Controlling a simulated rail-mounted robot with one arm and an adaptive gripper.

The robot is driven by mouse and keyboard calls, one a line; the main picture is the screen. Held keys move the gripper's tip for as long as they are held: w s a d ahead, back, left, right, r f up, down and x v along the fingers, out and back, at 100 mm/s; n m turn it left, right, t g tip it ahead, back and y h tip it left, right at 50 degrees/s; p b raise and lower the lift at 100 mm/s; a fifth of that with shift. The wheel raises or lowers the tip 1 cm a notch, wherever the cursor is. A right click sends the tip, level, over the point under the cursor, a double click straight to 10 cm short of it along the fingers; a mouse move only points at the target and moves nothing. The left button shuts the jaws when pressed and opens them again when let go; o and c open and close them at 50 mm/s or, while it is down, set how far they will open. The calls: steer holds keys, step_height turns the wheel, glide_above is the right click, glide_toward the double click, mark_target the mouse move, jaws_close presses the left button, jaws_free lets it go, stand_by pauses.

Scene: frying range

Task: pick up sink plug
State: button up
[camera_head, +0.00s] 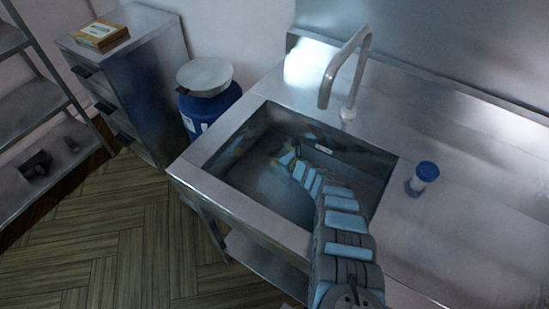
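The steel sink (238,200) is set into the counter, and my arm reaches down into its basin. My gripper (290,158) is inside the basin, toward the back left. It is small and dark here, so I cannot tell whether its fingers are open or shut, or whether it touches anything. I cannot make out the sink plug; the arm and gripper cover part of the basin. A small pale slot (323,149) shows on the basin's back wall.
A tall faucet (346,75) stands behind the sink. A small blue-capped container (426,172) stands on the counter to the right. A blue drum (209,105), a drawer cabinet (140,60) with a box (101,35), and a shelf rack (45,115) are left. The right counter is mostly clear.

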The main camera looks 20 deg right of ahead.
mark_target(276, 155)
steer(key=shift+w, duration=0.15)
steer(key=c, duration=1)
steer(key=shift+r+p, duration=0.5)
steer(key=c, duration=0.3)
steer(key=r+p, duration=0.3)
steer(key=shift+s+d+r, duration=0.15)
steer(key=shift+s+r, duration=0.05)
steer(key=shift+s, duration=0.1)
steer(key=shift+c, duration=0.7)
steer(key=s+d+r+p, duration=0.1)
steer(key=s+r+p, duration=0.7)
steer(key=s+p, duration=0.3)
steer(key=shift+v, duration=1.2)
